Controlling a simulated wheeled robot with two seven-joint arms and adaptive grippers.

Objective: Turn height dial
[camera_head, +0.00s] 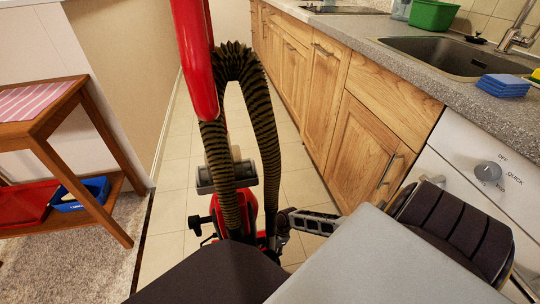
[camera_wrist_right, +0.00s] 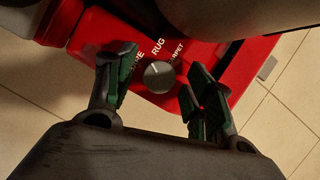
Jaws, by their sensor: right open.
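A red upright vacuum cleaner (camera_head: 195,55) with a black ribbed hose (camera_head: 264,125) stands on the tiled floor in the middle of the head view. The right wrist view shows its red base (camera_wrist_right: 252,70) with a round grey dial (camera_wrist_right: 159,76). White words around the dial include RUG and CARPET; a third word is partly hidden by a finger. My right gripper (camera_wrist_right: 156,68) is open, with one finger on each side of the dial and visible gaps to it. In the head view the dial is hidden. My left gripper is not in view.
Wooden cabinets (camera_head: 327,95) and a white appliance with a knob (camera_head: 488,171) line the right. The counter holds a sink (camera_head: 455,57), blue sponges (camera_head: 503,85) and a green tub (camera_head: 433,14). A wooden side table (camera_head: 45,130) stands left. Tiled floor beyond the vacuum is clear.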

